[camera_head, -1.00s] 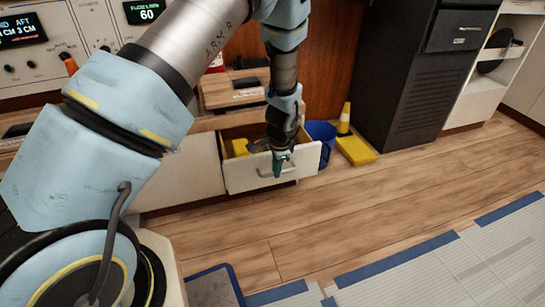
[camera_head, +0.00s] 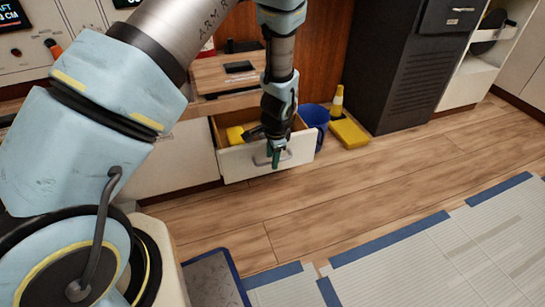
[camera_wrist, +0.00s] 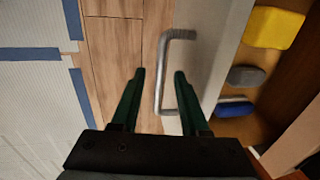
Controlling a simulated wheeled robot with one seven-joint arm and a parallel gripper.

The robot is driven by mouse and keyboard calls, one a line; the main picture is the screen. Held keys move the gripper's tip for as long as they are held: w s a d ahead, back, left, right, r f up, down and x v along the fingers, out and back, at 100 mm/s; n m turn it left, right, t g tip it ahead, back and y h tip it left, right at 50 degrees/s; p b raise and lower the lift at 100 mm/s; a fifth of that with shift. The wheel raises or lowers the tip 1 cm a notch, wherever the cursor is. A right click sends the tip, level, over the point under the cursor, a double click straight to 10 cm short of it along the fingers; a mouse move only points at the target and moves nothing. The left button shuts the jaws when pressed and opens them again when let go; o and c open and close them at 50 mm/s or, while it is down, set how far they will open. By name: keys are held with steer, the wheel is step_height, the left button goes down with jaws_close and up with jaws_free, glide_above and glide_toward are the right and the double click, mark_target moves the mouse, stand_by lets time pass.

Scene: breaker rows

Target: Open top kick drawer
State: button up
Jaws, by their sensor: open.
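The kick drawer (camera_head: 240,161) is a white-fronted drawer low in the cabinet. It stands pulled out, with its wooden inside showing. Its grey bar handle (camera_wrist: 162,70) runs along the drawer front (camera_wrist: 212,50) in the wrist view. My gripper (camera_head: 275,161) is at the drawer front in the head view. In the wrist view my gripper (camera_wrist: 159,73) is open, with one dark green finger on each side of the handle's near end. I cannot tell whether a finger touches the handle. Part of the handle is hidden behind the gripper in the head view.
Inside the drawer lie a yellow block (camera_wrist: 272,27), a grey item (camera_wrist: 245,76) and a blue item (camera_wrist: 234,107). The wooden floor in front is clear.

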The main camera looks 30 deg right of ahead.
step_height(320, 180, up, 11)
steer(key=s+p, duration=0.2)
steer(key=shift+a+f+p, duration=0.15)
steer(key=shift+f+p, duration=0.05)
steer(key=shift+p, duration=0.15)
stand_by(0.4)
steer(key=w+a+r+n, duration=0.3)
steer(key=a+r+n, duration=0.15)
steer(key=a, duration=0.45)
steer(key=w+a+r+n, duration=0.2)
steer(key=a+r+n, duration=0.2)
steer(key=a+r, duration=0.3)
steer(key=s+a+r+n, duration=0.3)
steer(key=a+n, duration=0.2)
steer(key=a, duration=0.4)
steer(key=s+a+r+n, duration=0.25)
steer(key=a+n, duration=0.25)
steer(key=a, duration=0.4)
step_height(320, 180, up, 30)
steer(key=p, duration=2.9)
steer(key=shift+a+f+g, duration=0.25)
steer(key=shift+g, duration=0.05)
